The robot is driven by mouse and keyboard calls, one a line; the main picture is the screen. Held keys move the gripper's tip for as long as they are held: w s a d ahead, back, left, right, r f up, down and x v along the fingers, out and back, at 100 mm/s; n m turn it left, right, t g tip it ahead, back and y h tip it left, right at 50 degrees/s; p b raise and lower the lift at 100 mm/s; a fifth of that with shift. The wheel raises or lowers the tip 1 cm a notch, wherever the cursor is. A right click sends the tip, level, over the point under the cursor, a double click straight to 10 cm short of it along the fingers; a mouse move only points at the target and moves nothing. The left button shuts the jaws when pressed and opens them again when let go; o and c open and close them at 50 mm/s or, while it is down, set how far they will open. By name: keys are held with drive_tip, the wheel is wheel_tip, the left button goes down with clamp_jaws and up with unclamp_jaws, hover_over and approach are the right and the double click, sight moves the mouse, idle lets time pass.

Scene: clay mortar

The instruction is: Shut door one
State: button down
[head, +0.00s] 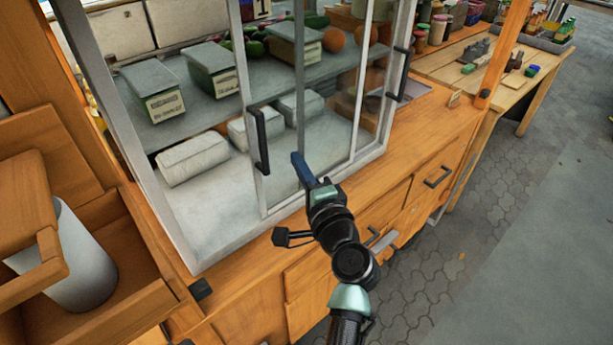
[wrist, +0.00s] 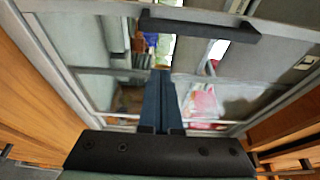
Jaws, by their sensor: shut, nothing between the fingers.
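The display cabinet has framed glass sliding doors. The left-hand sliding door (head: 252,92) has an upright dark handle (head: 258,140) on its left edge, and a plate reading "1" (head: 262,8) shows near its top. This door stands towards the middle of the cabinet, and the bay to its left looks uncovered. A second dark handle (head: 398,72) is at the right end. My gripper (head: 297,160) is shut and empty, its blue fingers in front of the glass just right of the left handle. In the wrist view the fingers (wrist: 160,76) point at the glass, below a dark handle (wrist: 200,27).
Grey-green boxes (head: 152,91) and white packs (head: 193,159) sit on the cabinet shelves. The wooden counter edge (head: 232,271) and drawers (head: 310,292) lie below. A wooden bin with a white cylinder (head: 66,265) stands at left. Paved floor (head: 480,220) is clear at right.

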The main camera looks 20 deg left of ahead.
drive_tip(key=x, duration=0.3)
drive_tip(key=shift+r, duration=0.1)
drive_tip(key=shift+s+a+p, duration=0.35)
drive_tip(key=shift+s+p, duration=0.1)
drive_tip(key=shift+s, duration=0.15)
drive_tip(key=shift+s+a+p, duration=0.35)
drive_tip(key=shift+s+p, duration=0.05)
drive_tip(key=shift+s, duration=0.2)
drive_tip(key=shift+s+a, duration=0.3)
drive_tip(key=shift+s, duration=0.25)
drive_tip(key=s+a+p, duration=0.5)
drive_tip(key=s+a, duration=0.5)
drive_tip(key=s, duration=0.5)
